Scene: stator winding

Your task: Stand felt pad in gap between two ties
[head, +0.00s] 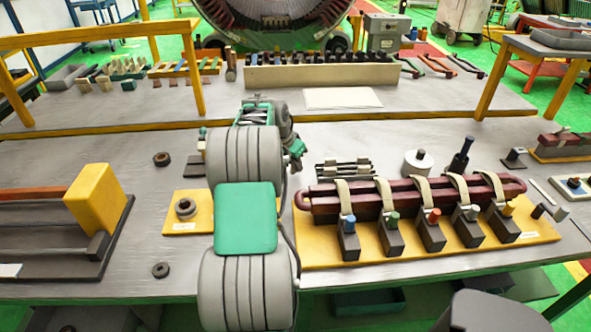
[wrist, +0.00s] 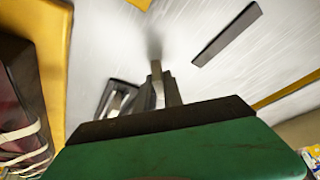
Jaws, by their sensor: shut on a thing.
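The dark red coil (head: 403,200) lies on a yellow board (head: 330,252) at the right of the head view, with several cream ties (head: 385,192) around it and open gaps between them. The coil (wrist: 18,110) and its ties (wrist: 22,135) also show at the left of the wrist view. My gripper (wrist: 157,88) is shut on a small, narrow grey-brown piece (wrist: 156,68), apparently the felt pad. It is held over the grey table, apart from the coil. In the head view, my arm largely hides the gripper and the held piece.
Dark blocks with coloured knobs (head: 432,216) stand along the coil's front. A white round spool (head: 417,162) and a dark blue-topped post (head: 461,155) stand behind it. A dark strip (wrist: 227,33) lies on the table. A yellow block (head: 95,199) stands at the left.

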